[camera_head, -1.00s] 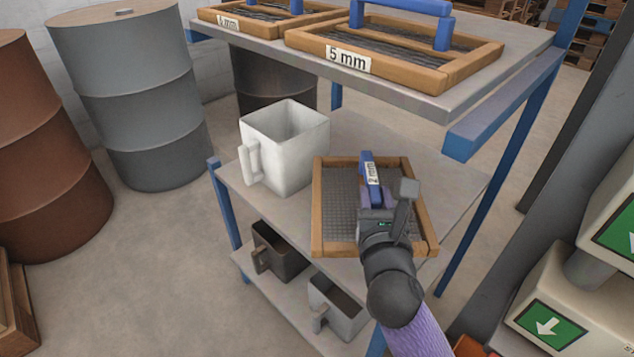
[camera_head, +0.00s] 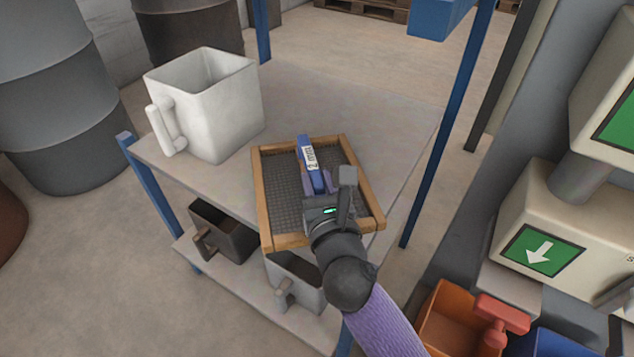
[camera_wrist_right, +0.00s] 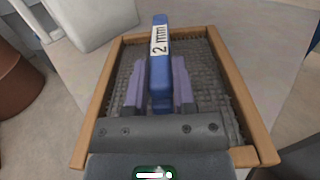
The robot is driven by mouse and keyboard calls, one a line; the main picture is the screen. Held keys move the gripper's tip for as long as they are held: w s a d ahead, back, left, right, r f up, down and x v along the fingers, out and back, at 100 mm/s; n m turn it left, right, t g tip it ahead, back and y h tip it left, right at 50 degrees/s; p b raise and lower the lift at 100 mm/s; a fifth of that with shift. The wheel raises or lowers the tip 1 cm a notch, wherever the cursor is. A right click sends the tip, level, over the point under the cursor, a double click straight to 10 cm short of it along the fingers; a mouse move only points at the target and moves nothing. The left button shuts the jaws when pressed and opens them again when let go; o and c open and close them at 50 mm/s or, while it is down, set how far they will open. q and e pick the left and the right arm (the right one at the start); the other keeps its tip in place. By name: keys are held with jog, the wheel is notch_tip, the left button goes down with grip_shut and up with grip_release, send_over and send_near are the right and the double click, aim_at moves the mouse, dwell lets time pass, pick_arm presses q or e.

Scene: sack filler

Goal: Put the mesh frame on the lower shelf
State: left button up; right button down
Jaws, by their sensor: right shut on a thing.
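The mesh frame (camera_head: 268,205) has a wooden rim, grey mesh and a blue handle labelled "2 mm". My right gripper (camera_head: 318,182) is shut on the blue handle from above. In the right wrist view the mesh frame (camera_wrist_right: 103,97) lies below the gripper (camera_wrist_right: 160,85), with a finger on each side of the handle. The frame is over the front part of the rack's middle shelf (camera_head: 330,100); I cannot tell whether it touches it. A lower shelf (camera_head: 300,328) shows below, partly hidden by the frame and my arm. My left gripper is not in view.
A white square jug (camera_head: 215,105) stands on the middle shelf, left of the frame. A dark jug (camera_head: 222,232) and a grey jug (camera_head: 290,280) stand on the lower shelf. Blue posts (camera_head: 445,140) bound the rack. A machine with green arrow signs (camera_head: 540,250) and an orange bin (camera_head: 445,320) are at right.

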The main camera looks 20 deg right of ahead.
jog(key=shift+c, duration=2.2)
grip_release()
jog(key=shift+r, duration=0.2)
jog(key=s+a+p, duration=0.1)
jog(key=s, duration=1.1)
jog(key=shift+a, duration=0.25)
